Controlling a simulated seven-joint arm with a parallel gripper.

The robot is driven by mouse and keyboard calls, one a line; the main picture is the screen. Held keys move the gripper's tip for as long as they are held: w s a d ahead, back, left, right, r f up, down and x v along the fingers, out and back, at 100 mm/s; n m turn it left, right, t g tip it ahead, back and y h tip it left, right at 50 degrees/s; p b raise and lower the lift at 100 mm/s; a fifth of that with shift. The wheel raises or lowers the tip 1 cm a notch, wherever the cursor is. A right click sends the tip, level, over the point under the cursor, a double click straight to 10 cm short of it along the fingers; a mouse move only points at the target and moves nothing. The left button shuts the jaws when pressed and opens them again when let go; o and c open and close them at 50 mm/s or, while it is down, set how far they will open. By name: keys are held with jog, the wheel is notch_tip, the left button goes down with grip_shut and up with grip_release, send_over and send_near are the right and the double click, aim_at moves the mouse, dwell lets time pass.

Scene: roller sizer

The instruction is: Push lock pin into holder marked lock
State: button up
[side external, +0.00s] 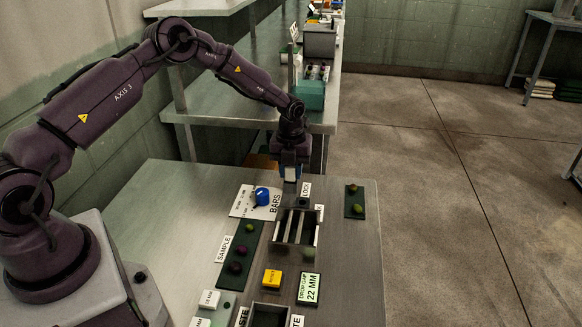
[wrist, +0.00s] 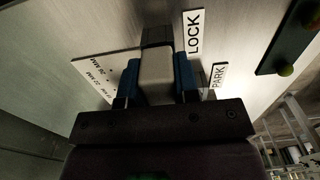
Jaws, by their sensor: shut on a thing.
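My gripper (side external: 291,172) points down over the far part of the bench. In the wrist view its blue fingers (wrist: 158,82) are shut on a pale grey block, which I take to be the lock pin (wrist: 156,66). A dark piece (wrist: 157,37) sits right at the block's far end; I cannot tell whether it is the holder or part of the pin. The LOCK label (wrist: 195,32) is just right of the block and also shows in the side view (side external: 305,190). The PARK label (wrist: 217,75) is further right. The holder's opening and the pin's tip are hidden.
An open box with light bars (side external: 296,228) stands just in front of my gripper. A blue knob (side external: 262,196) on a white plate is left of it. A dark green strip with round fruit-like pieces (side external: 355,201) lies right. A yellow button (side external: 272,277) and a gap display (side external: 310,289) are nearer.

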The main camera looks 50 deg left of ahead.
jog(key=shift+f, duration=0.35)
jog(key=o, duration=1)
jog(key=shift+c, duration=0.2)
notch_tip(320, 180, up, 13)
